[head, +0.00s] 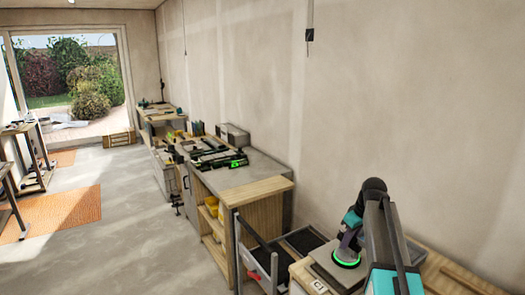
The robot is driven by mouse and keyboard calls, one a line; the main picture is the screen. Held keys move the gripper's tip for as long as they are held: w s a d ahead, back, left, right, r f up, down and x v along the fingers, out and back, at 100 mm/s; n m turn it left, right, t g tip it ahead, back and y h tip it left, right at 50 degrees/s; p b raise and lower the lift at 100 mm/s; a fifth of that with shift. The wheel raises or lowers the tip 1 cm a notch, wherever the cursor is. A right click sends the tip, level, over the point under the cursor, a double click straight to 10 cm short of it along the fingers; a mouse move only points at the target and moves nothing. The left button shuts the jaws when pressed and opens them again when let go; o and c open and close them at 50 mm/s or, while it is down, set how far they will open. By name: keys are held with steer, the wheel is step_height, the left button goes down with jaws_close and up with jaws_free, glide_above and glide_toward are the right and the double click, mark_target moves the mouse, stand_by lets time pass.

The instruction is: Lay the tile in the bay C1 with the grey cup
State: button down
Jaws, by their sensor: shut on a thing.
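My gripper (346,262) is low at the right, at the end of my arm, over a flat grey square slab. A green ring glows at my wrist there. The wrist hides most of the fingers. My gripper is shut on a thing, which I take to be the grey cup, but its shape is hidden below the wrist. The grey slab (324,268) looks like the tile; I cannot tell whether it rests on the bench or is slightly raised. A white label reading C1 (318,287) lies on the wooden bench in front of the slab.
A dark tray (303,240) stands behind the bench, and a metal frame with a red part (252,275) is left of it. A wooden cabinet (243,215) and cluttered worktops run along the wall. Open floor (120,245) with an orange mat (65,210) is left.

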mark_target(347, 252)
steer(key=shift+s+d+b+x, duration=0.15)
steer(key=shift+b+x, duration=0.2)
steer(key=shift+x, duration=0.45)
steer(key=shift+s+d+b+x, duration=0.15)
steer(key=shift+b+x, duration=0.25)
steer(key=shift+x, duration=0.4)
steer(key=shift+s+b+x, duration=0.2)
steer(key=shift+b+x, duration=0.15)
steer(key=shift+x, duration=0.5)
stand_by(2.2)
steer(key=c, duration=1.6)
jaws_free()
steer(key=shift+f, duration=0.1)
steer(key=shift+o, duration=0.2)
steer(key=shift+b+v, duration=2)
steer(key=shift+v, duration=4.9)
